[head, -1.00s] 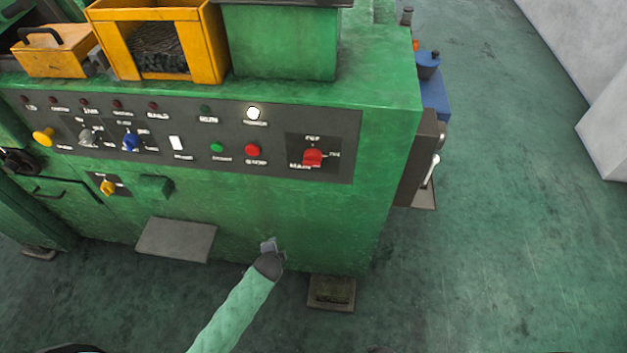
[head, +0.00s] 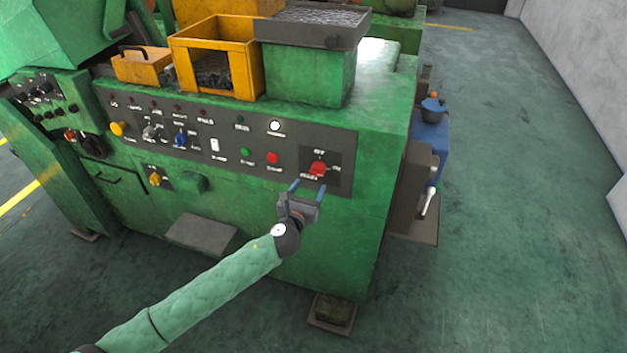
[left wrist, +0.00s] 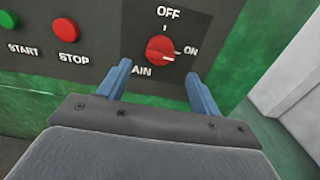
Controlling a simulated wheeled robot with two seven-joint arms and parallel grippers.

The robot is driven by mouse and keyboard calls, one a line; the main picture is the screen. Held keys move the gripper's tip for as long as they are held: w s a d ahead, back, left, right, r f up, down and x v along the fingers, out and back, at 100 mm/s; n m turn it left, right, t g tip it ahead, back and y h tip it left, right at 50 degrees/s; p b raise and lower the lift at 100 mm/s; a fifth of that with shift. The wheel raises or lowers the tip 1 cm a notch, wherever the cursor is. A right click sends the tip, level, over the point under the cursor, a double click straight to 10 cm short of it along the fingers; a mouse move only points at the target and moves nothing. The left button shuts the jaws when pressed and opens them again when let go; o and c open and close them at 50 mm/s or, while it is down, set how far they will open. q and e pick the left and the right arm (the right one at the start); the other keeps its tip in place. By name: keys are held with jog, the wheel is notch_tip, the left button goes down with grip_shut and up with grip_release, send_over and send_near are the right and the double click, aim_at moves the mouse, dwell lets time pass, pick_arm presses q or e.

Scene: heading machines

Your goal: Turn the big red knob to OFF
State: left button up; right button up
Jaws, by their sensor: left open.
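The big red knob (head: 318,169) sits on a dark square plate at the right end of the machine's control panel. In the left wrist view the knob (left wrist: 160,50) has OFF printed above it and ON to its right; its pale mark appears to point towards ON. My left gripper (head: 308,188) is open and empty, in front of the panel and just below the knob. In the left wrist view its two blue fingers (left wrist: 158,70) are spread, with the knob beyond and between their tips, apparently not touched. My right gripper is out of view.
Left of the knob are the red STOP button (left wrist: 65,28) and the green START button (left wrist: 8,18). A yellow knob (head: 154,179) and a green box protrude lower on the machine. Open floor lies to the right.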

aim_at(316, 175)
pick_arm(q)
jog(key=p+x, duration=0.2)
jog(key=x, duration=0.4)
jog(key=shift+w, duration=0.2)
jog(key=shift+w+d+f, duration=0.1)
jog(key=shift+w+d, duration=0.15)
jog(key=shift+w, duration=0.4)
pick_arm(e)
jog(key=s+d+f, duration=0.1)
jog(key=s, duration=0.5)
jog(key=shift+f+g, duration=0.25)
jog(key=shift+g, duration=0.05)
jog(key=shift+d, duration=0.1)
pick_arm(q)
jog(key=c, duration=1)
jog(key=shift+o, duration=0.2)
